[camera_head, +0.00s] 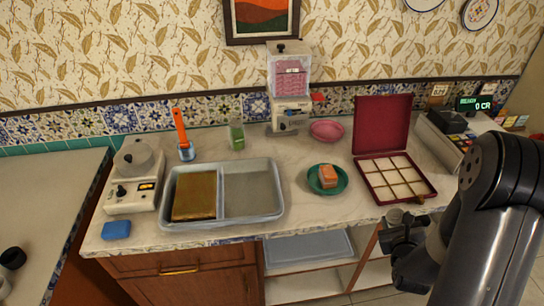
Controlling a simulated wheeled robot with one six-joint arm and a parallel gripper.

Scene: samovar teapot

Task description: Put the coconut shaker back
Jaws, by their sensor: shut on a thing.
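My gripper (400,226) is at the lower right, in front of the counter's front edge and below the open red box. It is shut on a small grey-beige shaker (396,214), which I take to be the coconut shaker. Dark fingers and the wrist hide much of it, and its label cannot be read. The marble counter (300,205) lies behind and to the left of my gripper.
A red divided box (384,130) stands open near my gripper. Left of it are a green bowl (313,182) with an orange block, a pink bowl (326,130), a dispenser (290,85), a green jar (236,134) and a metal tray (262,214). A register (455,135) stands right.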

